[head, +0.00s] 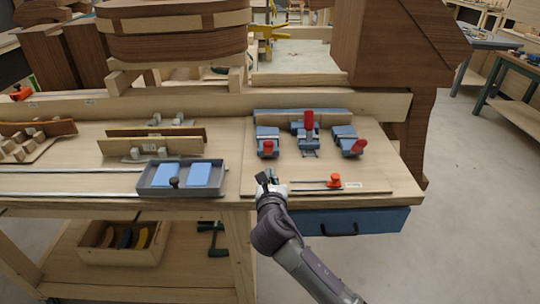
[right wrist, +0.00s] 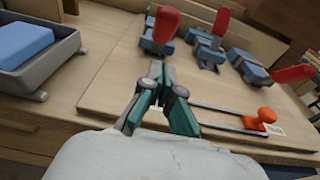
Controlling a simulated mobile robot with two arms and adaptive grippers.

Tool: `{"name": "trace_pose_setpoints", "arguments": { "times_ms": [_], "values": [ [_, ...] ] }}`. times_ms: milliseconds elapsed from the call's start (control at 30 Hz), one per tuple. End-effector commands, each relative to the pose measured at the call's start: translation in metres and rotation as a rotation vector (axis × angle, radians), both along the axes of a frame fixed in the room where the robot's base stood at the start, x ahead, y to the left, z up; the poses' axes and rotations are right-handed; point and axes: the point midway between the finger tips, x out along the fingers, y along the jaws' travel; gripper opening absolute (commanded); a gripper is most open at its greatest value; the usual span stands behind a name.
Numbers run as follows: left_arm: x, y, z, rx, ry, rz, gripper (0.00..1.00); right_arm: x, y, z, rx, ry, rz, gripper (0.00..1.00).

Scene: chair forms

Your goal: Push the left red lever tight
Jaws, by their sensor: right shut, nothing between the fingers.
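Three blue clamps with red levers stand on a wooden board on the bench. The left red lever (head: 268,147) points toward the front of the bench; it also shows in the right wrist view (right wrist: 165,24). The middle red lever (head: 309,121) stands upright. The right red lever (head: 358,147) is tilted outward to the right. My right gripper (head: 266,178) is shut and empty, low over the front of the board and in front of the left clamp. In the right wrist view its fingertips (right wrist: 161,70) point toward that clamp, with a small gap visible. My left gripper is out of view.
An orange-knobbed clamp (head: 334,181) with two rods lies right of my right gripper. A grey tray (head: 150,191) with blue blocks sits to the left. A wooden strip (head: 318,115) lies along the clamps' back. A blue drawer (head: 350,221) hangs below the bench edge.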

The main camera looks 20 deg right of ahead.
Motion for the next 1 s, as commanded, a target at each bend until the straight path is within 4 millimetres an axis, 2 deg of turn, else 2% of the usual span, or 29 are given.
{"name": "trace_pose_setpoints", "arguments": {
  "times_ms": [133,200,333,500,1000],
  "values": [
    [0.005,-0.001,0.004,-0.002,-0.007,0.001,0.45,0.03,-0.009,-0.004,0.001,0.001,-0.001,0.0],
    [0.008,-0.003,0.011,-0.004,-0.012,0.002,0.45,0.039,-0.011,0.006,0.003,-0.001,0.0,0.0],
    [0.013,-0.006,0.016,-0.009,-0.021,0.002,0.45,0.051,-0.014,0.014,0.003,-0.001,0.0,0.0],
    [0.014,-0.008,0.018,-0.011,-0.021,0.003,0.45,0.059,-0.016,0.017,0.003,0.001,0.002,0.0],
    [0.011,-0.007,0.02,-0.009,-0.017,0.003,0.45,0.062,-0.017,0.02,0.003,0.0,0.002,0.0]
  ]
}}
